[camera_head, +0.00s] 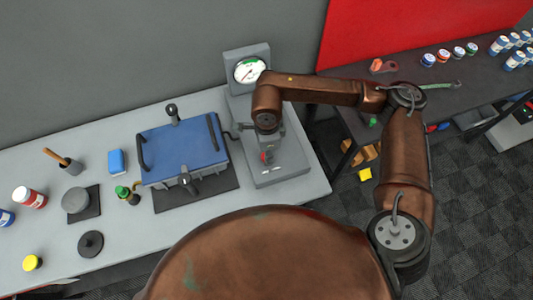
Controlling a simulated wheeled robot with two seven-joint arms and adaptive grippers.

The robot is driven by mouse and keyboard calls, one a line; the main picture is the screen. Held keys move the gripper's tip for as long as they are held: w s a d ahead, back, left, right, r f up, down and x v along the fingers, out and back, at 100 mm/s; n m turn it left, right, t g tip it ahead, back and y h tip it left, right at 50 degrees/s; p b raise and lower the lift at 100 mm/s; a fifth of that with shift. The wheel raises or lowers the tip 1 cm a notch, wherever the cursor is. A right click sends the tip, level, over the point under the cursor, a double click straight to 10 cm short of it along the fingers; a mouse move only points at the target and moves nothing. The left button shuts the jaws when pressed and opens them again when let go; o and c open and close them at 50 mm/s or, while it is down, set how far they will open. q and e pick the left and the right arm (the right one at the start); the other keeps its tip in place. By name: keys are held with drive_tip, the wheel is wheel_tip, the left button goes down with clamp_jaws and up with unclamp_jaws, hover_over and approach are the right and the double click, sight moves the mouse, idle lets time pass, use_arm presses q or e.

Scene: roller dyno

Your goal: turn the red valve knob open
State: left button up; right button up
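The red valve knob (267,157) is a small red part low on the front of a grey gauge stand (285,172). A round white dial (249,70) sits at the top of the stand. My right arm reaches over from the right, and its wrist end hangs in front of the stand, just above the knob. My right gripper (269,145) appears small and dark below that wrist, close to the knob. Its fingers blend with the stand, so I cannot tell whether they touch the knob or how far apart they are. My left gripper is not in view.
A blue press-like machine (183,149) with black handles stands left of the stand on the grey bench (145,233). Jars, a blue block (117,161) and dark weights lie further left. A dark table (470,75) with bottles is at the right.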

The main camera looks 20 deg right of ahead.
idle(0.3)
drive_tip(key=o, duration=1.2)
drive_tip(key=shift+c, duration=0.2)
wheel_tip(320, 180, up, 12)
